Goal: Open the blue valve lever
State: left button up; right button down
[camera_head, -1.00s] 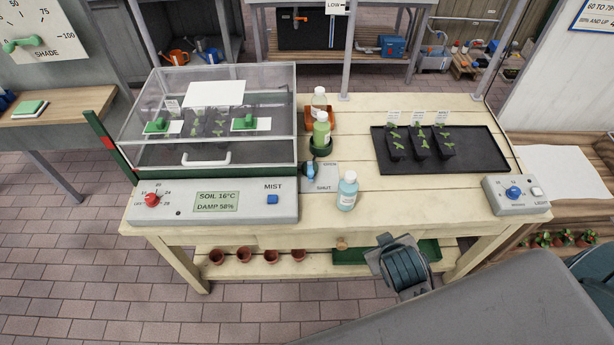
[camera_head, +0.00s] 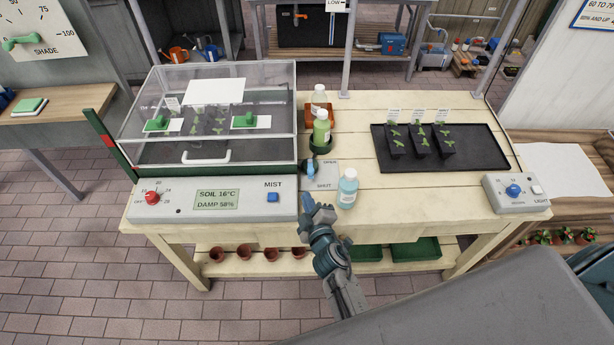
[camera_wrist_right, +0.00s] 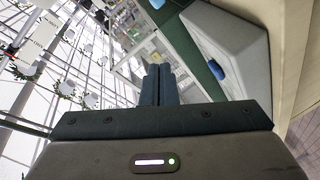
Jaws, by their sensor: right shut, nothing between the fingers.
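The blue valve lever (camera_head: 311,171) stands on a small grey plate (camera_head: 322,175) marked OPEN and SHUT, at the right of the propagator in the head view. Its lever points roughly toward the front; which mark it lines up with is hard to tell. My left gripper is out of view.
The control panel (camera_head: 225,198) with a blue MIST button (camera_head: 272,197) is at left. A black seedling tray (camera_head: 478,160) is at right; bare bench lies between.

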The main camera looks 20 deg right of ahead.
jog(key=shift+a, duration=0.1)
jog(key=w, duration=0.3)
jog(key=w+f+b, duration=0.1)
jog(key=w, duration=0.5)
jog(key=shift+w+f+b, duration=0.15)
jog(key=shift+f+b, duration=0.05)
jog(key=shift+b, duration=0.1)
jog(key=shift+w+d+f+b, duration=0.35)
jog(key=shift+d+f, duration=0.15)
jog(key=shift+d, duration=0.15)
jog(key=shift+w+d+f+b, duration=0.3)
jog(key=shift+d+f, duration=0.15)
jog(key=shift+d, duration=0.15)
jog(key=shift+d+f, duration=0.15)
jog(key=shift+d, duration=0.3)
